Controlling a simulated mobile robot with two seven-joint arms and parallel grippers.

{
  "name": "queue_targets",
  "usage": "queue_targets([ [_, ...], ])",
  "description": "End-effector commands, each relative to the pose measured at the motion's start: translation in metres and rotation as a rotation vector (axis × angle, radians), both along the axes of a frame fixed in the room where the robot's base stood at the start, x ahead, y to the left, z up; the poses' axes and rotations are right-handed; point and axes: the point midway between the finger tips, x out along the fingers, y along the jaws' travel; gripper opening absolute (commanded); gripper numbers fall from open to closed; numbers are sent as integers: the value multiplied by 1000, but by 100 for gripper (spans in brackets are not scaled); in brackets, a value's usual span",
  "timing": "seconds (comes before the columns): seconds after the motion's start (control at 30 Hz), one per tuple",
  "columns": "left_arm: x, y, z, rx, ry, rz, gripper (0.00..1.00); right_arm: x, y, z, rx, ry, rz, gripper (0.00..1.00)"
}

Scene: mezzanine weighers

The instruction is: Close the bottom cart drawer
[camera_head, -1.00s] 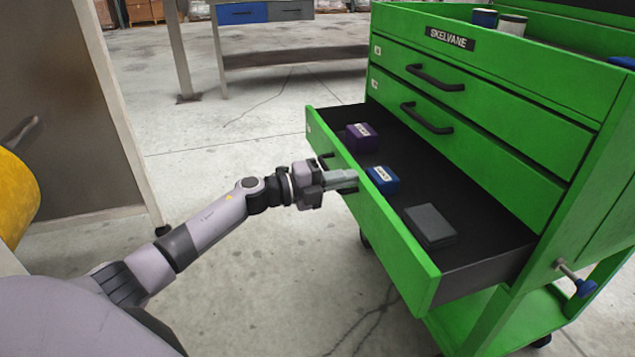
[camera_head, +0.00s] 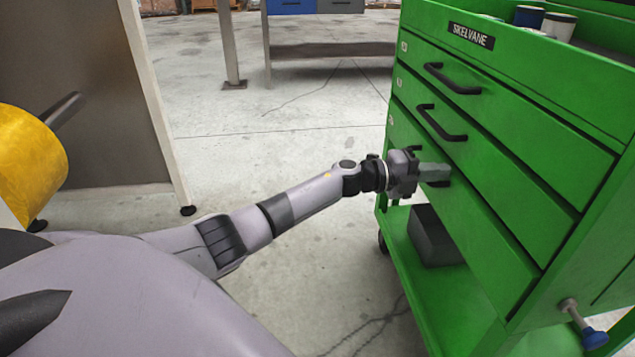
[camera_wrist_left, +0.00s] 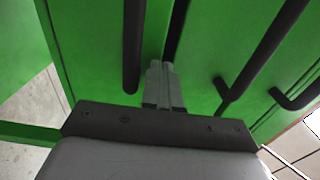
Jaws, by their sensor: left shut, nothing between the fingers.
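The green cart (camera_head: 545,85) stands at the right with a stack of drawers. The bottom cart drawer (camera_head: 480,225) now sits in the cart body, its front about level with the drawers above, and its inside is hidden. My left gripper (camera_head: 440,172) is shut and empty, with its fingertips at the bottom drawer's front beside its dark handle. In the left wrist view the shut fingers (camera_wrist_left: 160,72) point at the green drawer fronts between dark handles. Whether the fingertips touch the front I cannot tell. My right gripper is not in view.
A dark grey bin (camera_head: 434,238) stands on the cart's lower shelf (camera_head: 455,315). Cans (camera_head: 558,26) stand on the cart top. A blue-knobbed lever (camera_head: 590,338) sticks out at the cart's near side. Open floor (camera_head: 290,150) lies left of the cart.

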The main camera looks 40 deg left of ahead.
Motion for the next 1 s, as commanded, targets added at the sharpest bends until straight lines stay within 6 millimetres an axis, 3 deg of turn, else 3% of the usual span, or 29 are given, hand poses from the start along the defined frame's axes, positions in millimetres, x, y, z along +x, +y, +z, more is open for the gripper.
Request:
queue_targets([
  [0.67,8,-8,4,-3,-7,1,0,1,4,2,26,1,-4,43],
  [1.0,1,2,3,-2,-4,-2,0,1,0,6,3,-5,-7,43],
])
